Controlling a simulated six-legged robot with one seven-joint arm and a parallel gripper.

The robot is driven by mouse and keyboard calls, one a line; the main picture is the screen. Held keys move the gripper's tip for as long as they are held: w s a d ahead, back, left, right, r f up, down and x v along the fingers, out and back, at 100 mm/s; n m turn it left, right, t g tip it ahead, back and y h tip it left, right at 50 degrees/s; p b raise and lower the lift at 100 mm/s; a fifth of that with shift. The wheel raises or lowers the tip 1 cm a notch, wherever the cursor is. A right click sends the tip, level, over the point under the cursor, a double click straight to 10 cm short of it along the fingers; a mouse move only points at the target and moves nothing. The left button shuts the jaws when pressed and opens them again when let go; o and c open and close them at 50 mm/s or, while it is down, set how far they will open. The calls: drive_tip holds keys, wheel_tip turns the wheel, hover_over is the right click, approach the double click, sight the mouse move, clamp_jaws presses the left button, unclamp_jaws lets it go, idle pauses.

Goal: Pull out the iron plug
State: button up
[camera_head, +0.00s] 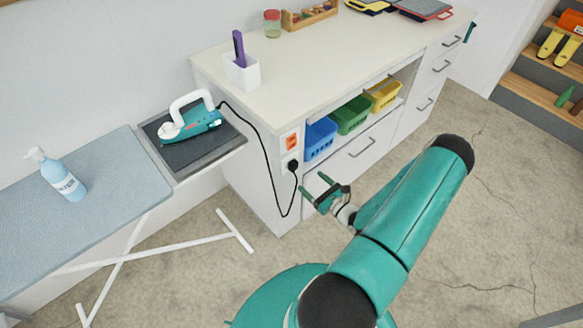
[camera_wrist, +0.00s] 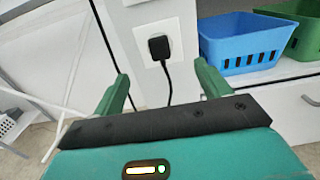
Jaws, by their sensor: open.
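The black iron plug (camera_head: 292,166) sits in a white wall socket (camera_head: 288,160) on the end side of the white cabinet. Its black cord (camera_head: 254,131) hangs down in a loop and runs up to the white and teal iron (camera_head: 191,122) on the ironing board's grey rest. In the wrist view the plug (camera_wrist: 159,48) is seated in the socket plate, ahead of and between my fingers. My gripper (camera_head: 317,190) is open and empty, a little to the right of and below the plug. It also shows in the wrist view (camera_wrist: 160,82), fingers apart.
Blue (camera_head: 319,138), green (camera_head: 352,116) and yellow (camera_head: 383,95) baskets stand on the cabinet's open shelf, close to my gripper. An orange switch (camera_head: 291,141) is above the socket. The ironing board (camera_head: 100,190) with a spray bottle (camera_head: 58,176) is at left. Floor at right is clear.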

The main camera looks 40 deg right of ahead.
sight(296, 168)
drive_tip(key=shift+w, duration=0.15)
drive_tip(key=shift+w+a, duration=0.1)
drive_tip(key=shift+w, duration=4.3)
clamp_jaws()
drive_tip(key=shift+s, duration=0.15)
drive_tip(key=shift+s, duration=2.9)
